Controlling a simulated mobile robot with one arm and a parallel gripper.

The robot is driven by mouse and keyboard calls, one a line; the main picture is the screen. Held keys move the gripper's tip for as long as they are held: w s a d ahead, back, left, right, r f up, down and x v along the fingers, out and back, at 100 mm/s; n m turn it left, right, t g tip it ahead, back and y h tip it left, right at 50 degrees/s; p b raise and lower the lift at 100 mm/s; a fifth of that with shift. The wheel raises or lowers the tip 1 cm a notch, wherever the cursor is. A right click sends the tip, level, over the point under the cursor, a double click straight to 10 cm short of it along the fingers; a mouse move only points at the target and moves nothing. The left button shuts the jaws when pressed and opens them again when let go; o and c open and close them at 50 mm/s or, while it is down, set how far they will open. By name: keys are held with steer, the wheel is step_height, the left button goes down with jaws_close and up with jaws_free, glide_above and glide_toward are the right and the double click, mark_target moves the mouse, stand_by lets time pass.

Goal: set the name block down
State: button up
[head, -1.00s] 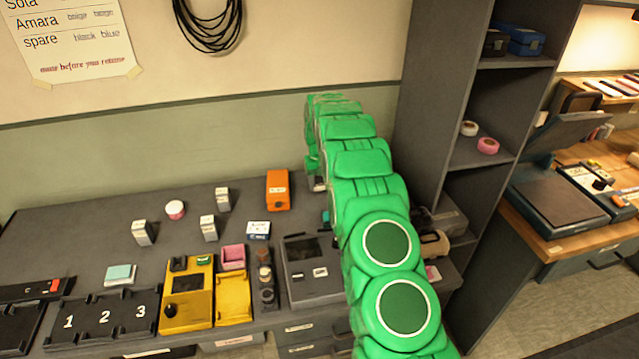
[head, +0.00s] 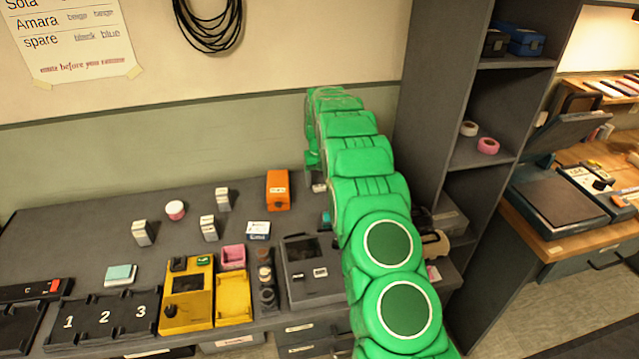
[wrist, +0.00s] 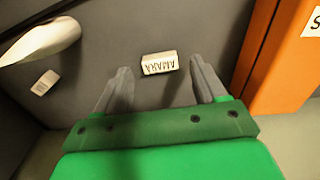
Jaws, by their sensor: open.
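The name block (wrist: 159,63), small and white with AMARA in dark letters, rests on the grey bench top in the wrist view. My gripper (wrist: 161,76) is open. Its two grey fingers stand to the left and right of the block, with a gap on each side, and the block lies just beyond the fingertips. In the head view a small pale block (head: 319,188) shows on the bench just left of my green arm, which hides most of the gripper.
An orange box (wrist: 283,60) stands close right of my gripper; it is also in the head view (head: 278,190). A white object (wrist: 40,40) and a small marked white piece (wrist: 44,83) lie to the left. White blocks (head: 209,228) and a yellow device (head: 187,300) occupy the bench.

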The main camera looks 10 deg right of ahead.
mark_target(319, 186)
step_height(319, 186, up, 9)
steer(key=s+a+r, duration=0.2)
steer(key=s+r, duration=1)
steer(key=s, duration=0.1)
steer(key=s+a+r+g, duration=0.1)
steer(key=s+r, duration=0.2)
steer(key=s, duration=0.5)
steer(key=s+a+r, duration=0.1)
steer(key=s+r, duration=0.2)
steer(key=s, duration=0.5)
steer(key=s+a+f, duration=0.1)
steer(key=s+f, duration=0.2)
steer(key=s, duration=3.1)
steer(key=shift+g, duration=0.4)
